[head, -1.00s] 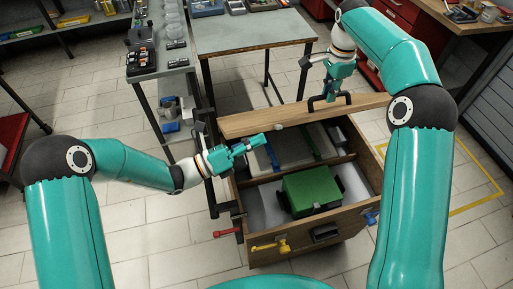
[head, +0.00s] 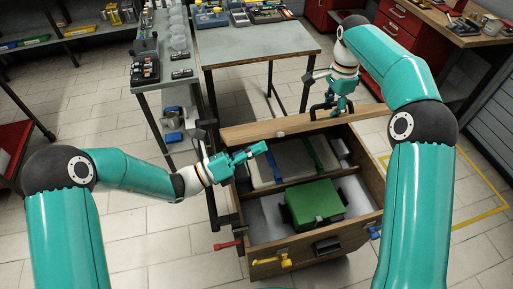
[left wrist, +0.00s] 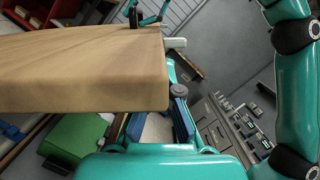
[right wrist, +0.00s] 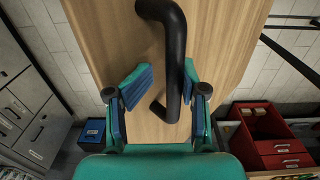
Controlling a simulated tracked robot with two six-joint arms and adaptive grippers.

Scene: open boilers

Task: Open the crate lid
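The wooden crate lid (head: 302,126) is raised along the far side of the crate (head: 310,248), whose inside shows. The lid fills much of the right wrist view (right wrist: 228,40) and the left of the left wrist view (left wrist: 80,60). Its black bar handle (right wrist: 174,60) lies between the spread fingers of my right gripper (right wrist: 160,88), closer to the right finger, with a gap on the left. My left gripper (head: 255,153) is above the crate's left side, near the lid's left end.
Inside the crate are a green box (head: 315,203) and a pale slab with straps (head: 268,178). Red (head: 228,244), yellow (head: 270,261) and blue handles are on the crate's outside. A grey table (head: 255,45) stands behind, a narrow bench (head: 165,75) at the left. Floor is free at the right.

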